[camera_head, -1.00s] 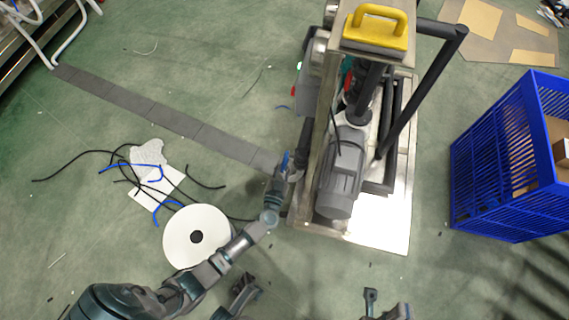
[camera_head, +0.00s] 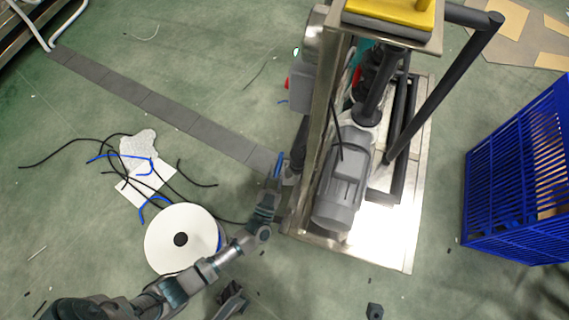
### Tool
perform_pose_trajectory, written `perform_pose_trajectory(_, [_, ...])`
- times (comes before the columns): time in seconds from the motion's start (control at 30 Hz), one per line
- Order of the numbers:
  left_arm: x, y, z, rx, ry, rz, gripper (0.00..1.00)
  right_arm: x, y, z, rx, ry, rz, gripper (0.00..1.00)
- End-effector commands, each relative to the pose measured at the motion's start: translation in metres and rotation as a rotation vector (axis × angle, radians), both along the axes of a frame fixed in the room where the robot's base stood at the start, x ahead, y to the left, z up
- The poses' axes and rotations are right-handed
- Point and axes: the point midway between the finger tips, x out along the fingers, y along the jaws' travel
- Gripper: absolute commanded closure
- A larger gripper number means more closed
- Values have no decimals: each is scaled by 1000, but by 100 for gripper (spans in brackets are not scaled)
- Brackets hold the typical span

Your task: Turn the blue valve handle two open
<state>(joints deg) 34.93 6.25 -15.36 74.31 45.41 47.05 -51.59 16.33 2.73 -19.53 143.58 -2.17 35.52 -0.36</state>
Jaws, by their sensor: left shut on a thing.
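The blue valve handle (camera_head: 279,161) is a small upright blue strip at the left side of the pump frame. It sits by a dark pipe at the frame's left edge. My left gripper (camera_head: 275,182) reaches up to it from below left and is shut on it. The gripper's fingers hide the lower part of the handle.
The metal pump frame (camera_head: 322,130) with a grey motor (camera_head: 342,185) and a yellow-topped part (camera_head: 395,15) stands right of the handle. A blue crate (camera_head: 515,185) stands far right. A white reel (camera_head: 160,240) and loose cables lie left. Green floor is open between.

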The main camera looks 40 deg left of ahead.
Motion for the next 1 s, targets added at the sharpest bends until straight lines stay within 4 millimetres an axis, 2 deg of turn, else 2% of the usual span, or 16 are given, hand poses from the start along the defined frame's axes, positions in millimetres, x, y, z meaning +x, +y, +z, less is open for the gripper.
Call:
perform_pose_trajectory(0.03, [-1,-2,-9,9,-16,-3,100,1,0,-2,0,-3,0,100])
perform_pose_trajectory(0.4, [3,-1,-12,58,-191,-4,100,5,1,-1,0,-16,0,100])
perform_pose_trajectory(1.0, [2,-1,-15,68,-223,-3,100,5,1,-1,0,-16,0,100])
